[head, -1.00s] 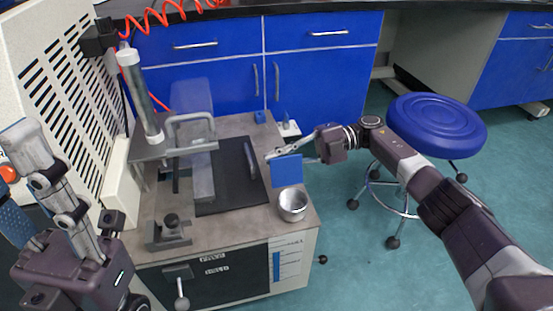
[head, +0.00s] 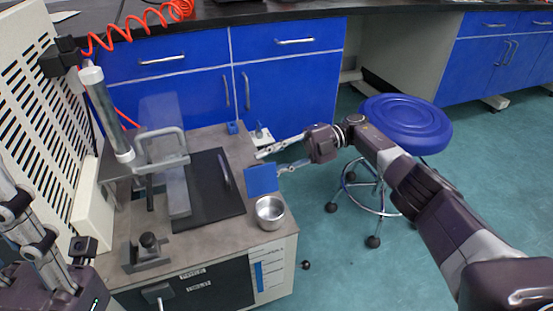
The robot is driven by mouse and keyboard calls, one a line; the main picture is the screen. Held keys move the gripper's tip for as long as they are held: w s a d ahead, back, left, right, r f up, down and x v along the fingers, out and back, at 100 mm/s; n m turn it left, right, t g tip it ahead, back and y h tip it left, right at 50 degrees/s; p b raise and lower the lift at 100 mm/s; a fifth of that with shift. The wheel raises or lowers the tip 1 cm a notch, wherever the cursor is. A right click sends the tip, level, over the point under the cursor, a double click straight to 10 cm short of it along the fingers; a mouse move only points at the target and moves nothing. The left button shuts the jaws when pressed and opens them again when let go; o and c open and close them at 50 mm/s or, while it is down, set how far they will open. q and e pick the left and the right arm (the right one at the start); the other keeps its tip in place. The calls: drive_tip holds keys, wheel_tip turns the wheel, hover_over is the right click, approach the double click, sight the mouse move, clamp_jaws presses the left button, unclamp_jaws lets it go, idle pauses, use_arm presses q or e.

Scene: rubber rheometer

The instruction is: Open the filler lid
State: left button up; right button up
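I cannot tell for certain which part is the filler lid. A blue square panel (head: 262,180) stands at the right edge of the machine's worktop (head: 215,240), behind a metal cup. My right gripper (head: 268,164) reaches in from the right, beside and above this panel. Its two fingers are spread, with nothing seen between them; contact with the panel is unclear. A small white piece with a metal tip (head: 262,136) lies just beyond the upper finger.
The metal cup (head: 270,213) stands near the worktop's front right corner. A clear guard with a grey handle (head: 160,140) and a dark plate (head: 205,208) occupy the middle. A tall cylinder (head: 105,115) rises at the left. A blue stool (head: 405,122) stands behind my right arm.

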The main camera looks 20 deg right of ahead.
drive_tip(key=shift+d+r, duration=0.15)
drive_tip(key=shift+d, duration=1.25)
